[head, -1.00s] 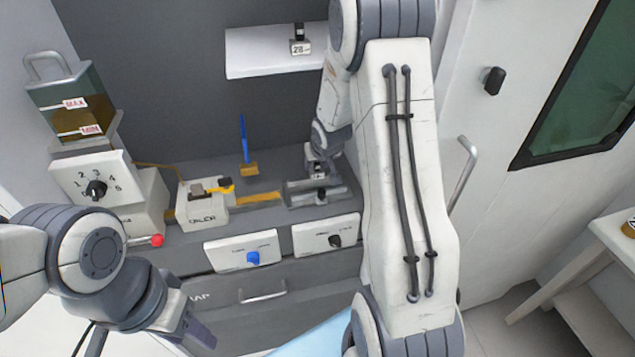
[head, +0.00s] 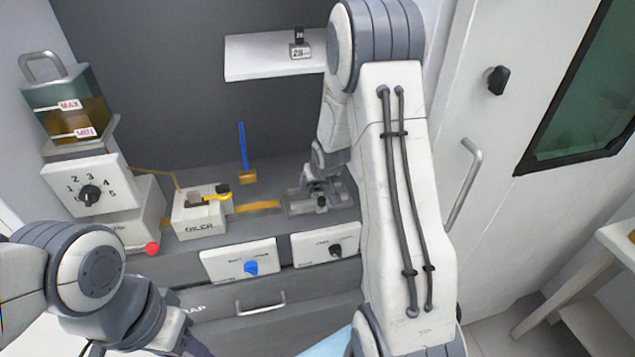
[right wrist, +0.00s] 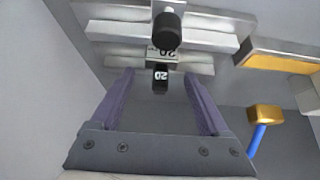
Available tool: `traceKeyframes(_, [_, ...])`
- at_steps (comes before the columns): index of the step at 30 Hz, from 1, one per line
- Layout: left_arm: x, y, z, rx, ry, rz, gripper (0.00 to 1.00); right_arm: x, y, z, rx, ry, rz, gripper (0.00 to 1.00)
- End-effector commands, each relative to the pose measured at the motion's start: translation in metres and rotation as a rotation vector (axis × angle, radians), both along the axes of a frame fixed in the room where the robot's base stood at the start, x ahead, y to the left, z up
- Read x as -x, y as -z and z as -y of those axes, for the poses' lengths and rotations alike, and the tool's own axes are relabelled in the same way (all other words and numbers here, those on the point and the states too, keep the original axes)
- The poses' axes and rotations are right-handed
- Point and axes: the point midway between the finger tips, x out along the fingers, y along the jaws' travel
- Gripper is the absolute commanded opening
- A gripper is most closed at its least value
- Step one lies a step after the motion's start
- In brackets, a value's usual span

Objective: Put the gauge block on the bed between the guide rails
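A small gauge block marked 20 (right wrist: 160,53), with a black grip also marked 20 (right wrist: 161,77), shows in the right wrist view. It appears to sit on the bed between the two metal guide rails (right wrist: 112,27). The rails also show in the head view (head: 345,197), partly hidden by my arm. My right gripper (right wrist: 160,74) is open. The black grip lies between its purple fingertips with clear gaps on both sides. In the head view my right gripper (head: 321,186) is over the rails. My left gripper (head: 190,347) is cut off at the bottom edge, away from the rails.
A dark knob (right wrist: 167,31) stands at the rails. A white shelf (head: 262,55) above holds another block marked 28 (head: 300,50). Two knob panels (head: 238,262) are in front.

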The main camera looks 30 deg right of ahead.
Motion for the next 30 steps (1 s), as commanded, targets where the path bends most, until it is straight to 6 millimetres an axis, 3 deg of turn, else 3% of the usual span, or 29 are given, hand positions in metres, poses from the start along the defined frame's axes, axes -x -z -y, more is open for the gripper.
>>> traceKeyframes(8, [0.0, -0.006, 0.0, 0.0, 0.0, 0.0, 0.5, 0.001, -0.008, 0.0, 0.0, 0.0, 0.001, 0.79])
traceKeyframes(21, [0.0, -0.041, 0.0, 0.0, 0.0, 0.0, 0.5, 0.047, -0.085, -0.013, 0.001, 0.001, 0.001, 0.79])
traceKeyframes(30, [0.0, -0.053, 0.0, 0.0, 0.0, 0.0, 0.5, 0.063, -0.105, -0.017, 0.0, 0.001, -0.001, 0.79])
